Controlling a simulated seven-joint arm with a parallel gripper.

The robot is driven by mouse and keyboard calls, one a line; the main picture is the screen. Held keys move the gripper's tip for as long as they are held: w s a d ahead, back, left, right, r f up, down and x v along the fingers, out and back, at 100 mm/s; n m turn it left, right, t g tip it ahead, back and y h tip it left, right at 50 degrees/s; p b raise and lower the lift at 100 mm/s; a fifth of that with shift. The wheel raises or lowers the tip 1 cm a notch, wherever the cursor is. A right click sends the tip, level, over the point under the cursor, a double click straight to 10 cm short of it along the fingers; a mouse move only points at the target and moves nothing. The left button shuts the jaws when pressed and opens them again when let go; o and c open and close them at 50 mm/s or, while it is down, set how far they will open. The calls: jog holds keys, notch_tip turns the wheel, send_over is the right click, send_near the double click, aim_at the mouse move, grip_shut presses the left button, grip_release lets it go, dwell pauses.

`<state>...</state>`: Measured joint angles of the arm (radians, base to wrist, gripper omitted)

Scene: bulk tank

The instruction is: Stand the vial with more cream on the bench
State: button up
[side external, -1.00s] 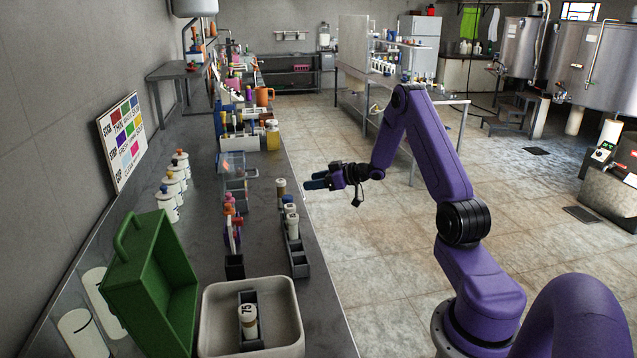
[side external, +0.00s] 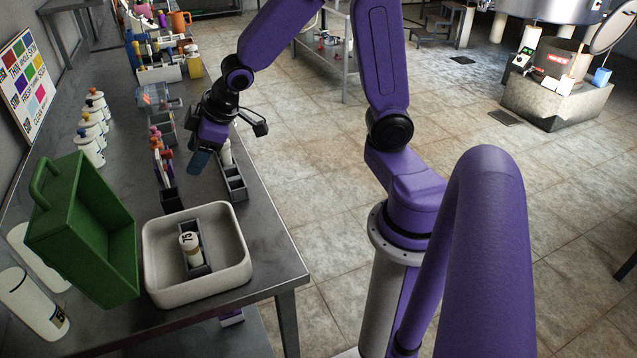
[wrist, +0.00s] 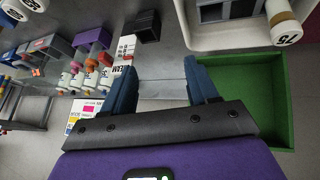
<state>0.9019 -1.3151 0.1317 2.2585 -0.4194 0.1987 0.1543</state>
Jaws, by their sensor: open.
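A vial (side external: 191,249) with a number label reading 75 leans in a grey holder (side external: 205,255) inside a cream tray (side external: 243,268) at the front of the bench. This vial also shows at the top right of the wrist view (wrist: 284,22). A pale vial (side external: 225,152) stands in a grey rack (side external: 236,184), partly hidden behind my gripper. My gripper (side external: 198,160) is open and empty, above the bench beside that rack, fingers pointing down. Both blue fingers show in the wrist view (wrist: 162,88) with nothing between them. I cannot compare cream levels.
A green open box (side external: 75,235) stands left of the tray. Orange- and red-capped tubes (side external: 160,155) and a dark cup (side external: 172,199) are just left of my gripper. Several white bottles (side external: 92,130) line the wall side. The front right bench corner is clear.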

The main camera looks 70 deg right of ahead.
jog(key=s+a+r+n+g+h, duration=0.1)
jog(key=s+n+g, duration=0.4)
jog(key=s, duration=2.2)
jog(key=shift+a+g, duration=0.6)
jog(key=shift+a, duration=0.05)
jog(key=shift+w, duration=0.1)
